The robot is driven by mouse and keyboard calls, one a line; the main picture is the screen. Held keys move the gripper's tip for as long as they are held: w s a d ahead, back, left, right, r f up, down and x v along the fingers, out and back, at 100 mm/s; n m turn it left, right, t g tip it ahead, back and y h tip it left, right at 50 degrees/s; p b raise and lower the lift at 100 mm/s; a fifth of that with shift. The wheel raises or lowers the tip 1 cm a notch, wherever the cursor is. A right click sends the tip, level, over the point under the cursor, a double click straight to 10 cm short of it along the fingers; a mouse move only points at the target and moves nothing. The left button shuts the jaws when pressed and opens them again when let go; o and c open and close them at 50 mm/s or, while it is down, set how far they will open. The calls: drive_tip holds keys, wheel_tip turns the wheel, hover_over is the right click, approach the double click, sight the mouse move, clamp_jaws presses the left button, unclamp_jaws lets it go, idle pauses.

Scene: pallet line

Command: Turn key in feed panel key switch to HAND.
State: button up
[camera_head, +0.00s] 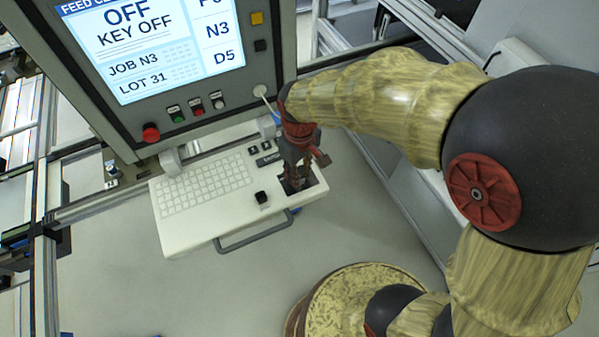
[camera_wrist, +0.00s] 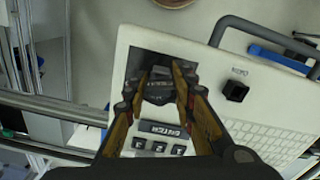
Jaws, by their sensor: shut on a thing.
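The white feed panel shelf (camera_head: 205,225) carries a keypad and a dark square plate (camera_wrist: 140,60) at its right end. My gripper (camera_head: 294,184) points down at this plate. In the wrist view my gripper (camera_wrist: 158,90) has its fingers on both sides of a small dark key (camera_wrist: 158,88) standing on the plate, and it is shut on it. The fingers hide most of the key, and I cannot read the position marks around it. The screen (camera_head: 150,40) above reads OFF and KEY OFF.
A separate black knob (camera_head: 262,197) stands on the shelf, left of my gripper, and shows in the wrist view (camera_wrist: 236,91). A grey handle (camera_head: 258,231) runs along the front edge. Several buttons, including a red one (camera_head: 151,132), sit below the screen. Metal rails stand behind.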

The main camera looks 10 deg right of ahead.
drive_tip(key=n, duration=0.6)
drive_tip(key=o, duration=1.2)
drive_tip(key=shift+o, duration=1.1)
drive_tip(key=shift+o, duration=1.2)
drive_tip(key=shift+r, duration=0.1)
drive_tip(key=shift+r+p, duration=2.4)
drive_tip(key=shift+r, duration=1.05)
